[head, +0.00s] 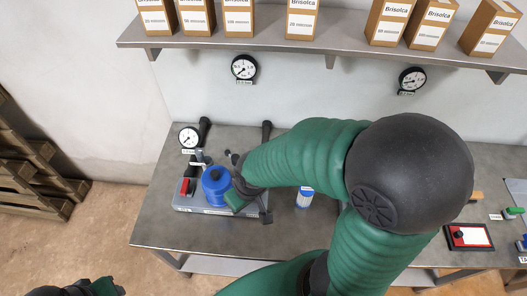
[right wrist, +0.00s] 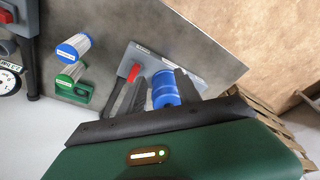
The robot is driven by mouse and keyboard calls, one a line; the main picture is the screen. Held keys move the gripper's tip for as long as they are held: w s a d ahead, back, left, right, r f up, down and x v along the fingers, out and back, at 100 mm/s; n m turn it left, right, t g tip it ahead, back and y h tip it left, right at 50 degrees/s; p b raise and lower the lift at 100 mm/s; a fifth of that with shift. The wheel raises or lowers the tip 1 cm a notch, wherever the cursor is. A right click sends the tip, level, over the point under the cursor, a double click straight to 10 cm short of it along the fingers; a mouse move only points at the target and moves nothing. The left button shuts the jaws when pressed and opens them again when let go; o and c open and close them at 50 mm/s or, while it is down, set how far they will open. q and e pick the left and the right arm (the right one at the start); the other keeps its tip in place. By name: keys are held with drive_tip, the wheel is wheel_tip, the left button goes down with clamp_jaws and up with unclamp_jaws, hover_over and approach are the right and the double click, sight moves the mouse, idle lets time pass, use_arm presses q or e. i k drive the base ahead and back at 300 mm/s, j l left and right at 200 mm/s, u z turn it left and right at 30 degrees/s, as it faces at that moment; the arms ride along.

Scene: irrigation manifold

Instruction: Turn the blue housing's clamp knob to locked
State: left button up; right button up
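The blue housing (head: 216,188) stands on a grey base plate (head: 190,209) at the left of the bench, with a dark piece on top. It also shows in the right wrist view (right wrist: 165,89). My right gripper (head: 240,190) is close against its right side in the head view. In the right wrist view its two dark fingers (right wrist: 160,92) are spread, with the housing seen between them; I cannot tell whether they touch it. The clamp knob is not clearly seen. A red handle (head: 186,187) sits left of the housing. My left gripper (head: 75,289) is at the bottom left, mostly cut off.
A gauge (head: 188,138) and black pipes stand behind the housing. A blue-and-white cartridge (head: 304,197) stands to the right, partly behind my right arm. A red-framed board (head: 468,237) lies farther right. Boxes line the shelf (head: 270,40) above.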

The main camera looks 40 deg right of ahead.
sight(235, 157)
drive_tip(key=z, duration=0.95)
drive_tip(key=i+j+z, duration=0.15)
drive_tip(key=j, duration=0.1)
